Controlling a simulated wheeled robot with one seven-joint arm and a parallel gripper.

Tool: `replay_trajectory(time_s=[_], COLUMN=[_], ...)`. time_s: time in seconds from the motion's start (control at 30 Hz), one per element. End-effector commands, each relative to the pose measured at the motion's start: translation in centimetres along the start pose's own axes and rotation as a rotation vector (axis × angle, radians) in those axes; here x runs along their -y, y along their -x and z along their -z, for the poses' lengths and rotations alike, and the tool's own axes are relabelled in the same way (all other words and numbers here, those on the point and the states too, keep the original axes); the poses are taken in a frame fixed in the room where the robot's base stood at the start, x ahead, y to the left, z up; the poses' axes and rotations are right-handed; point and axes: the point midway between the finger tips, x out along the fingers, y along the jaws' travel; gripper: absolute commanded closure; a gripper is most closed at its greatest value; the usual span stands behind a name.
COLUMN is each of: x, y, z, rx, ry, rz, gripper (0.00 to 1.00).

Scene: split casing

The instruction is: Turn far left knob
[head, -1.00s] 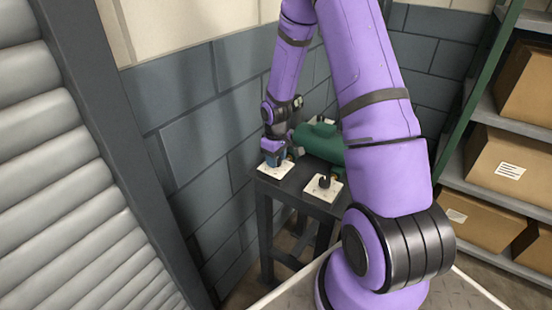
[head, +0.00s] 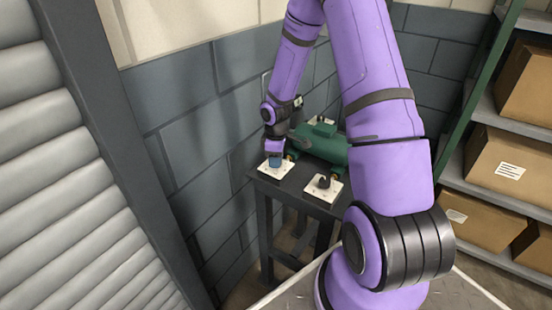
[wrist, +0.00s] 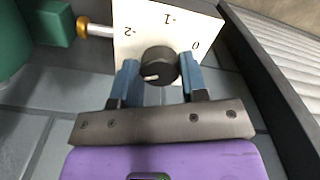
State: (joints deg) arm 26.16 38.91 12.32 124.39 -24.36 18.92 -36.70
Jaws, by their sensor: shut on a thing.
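My gripper (wrist: 160,68) is shut on a round black knob (wrist: 158,62), one blue finger on each side of it. A pale pointer line on the knob points left in the wrist view. The knob sits on a white plate (wrist: 140,20) marked 0, -1 and -2, seen upside down. In the head view this plate (head: 263,171) is at the left corner of a dark table (head: 298,189), with my gripper (head: 275,162) over it. The fingers and wrist hide the knob there.
A green casing (head: 318,150) lies close to the right of my gripper. A second dark knob (head: 324,181) stands on a white plate at the front, and another plate (head: 321,120) is behind the casing. A wall, a slatted shutter (head: 70,190) and shelves with boxes (head: 507,165) surround the table.

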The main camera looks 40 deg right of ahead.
Motion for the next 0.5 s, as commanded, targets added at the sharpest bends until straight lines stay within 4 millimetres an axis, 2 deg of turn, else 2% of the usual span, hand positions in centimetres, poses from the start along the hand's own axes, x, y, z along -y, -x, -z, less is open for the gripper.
replay_trajectory(time_s=[0.27,0.3,0.37,0.5], x=[-0.06,-0.06,-0.05,-0.03], y=[0.03,0.03,0.03,0.01], z=[0.01,0.01,0.0,-0.01], rx=[0.0,0.0,0.0,0.0], ry=[0.001,0.001,0.001,0.0], rz=[-0.001,-0.001,-0.001,-0.001], gripper=[0.84,0.51,0.37,0.34])
